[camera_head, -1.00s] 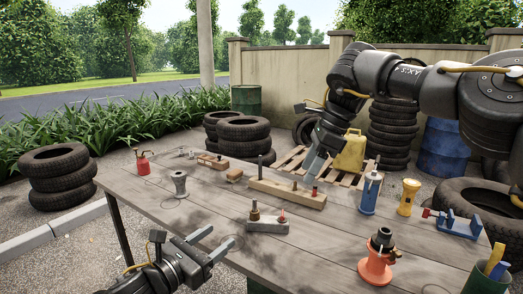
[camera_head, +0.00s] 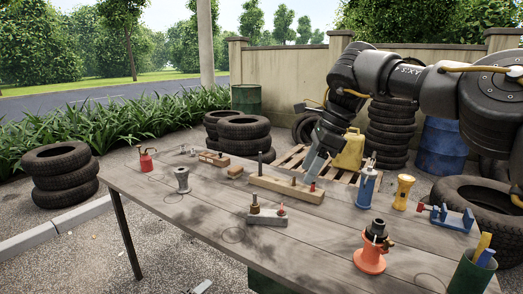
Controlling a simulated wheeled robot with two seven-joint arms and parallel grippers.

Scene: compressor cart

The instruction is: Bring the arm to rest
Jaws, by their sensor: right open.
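My right arm comes in from the upper right. My right gripper (camera_head: 314,172) points down at the right end of a wooden block with pegs (camera_head: 285,190) on the table (camera_head: 190,228). It is open, beside a red-based peg (camera_head: 312,187). Whether it touches the peg cannot be told. Of my left gripper, only a small grey tip (camera_head: 198,287) shows at the bottom edge; its jaws are out of the picture.
The left front is clear.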

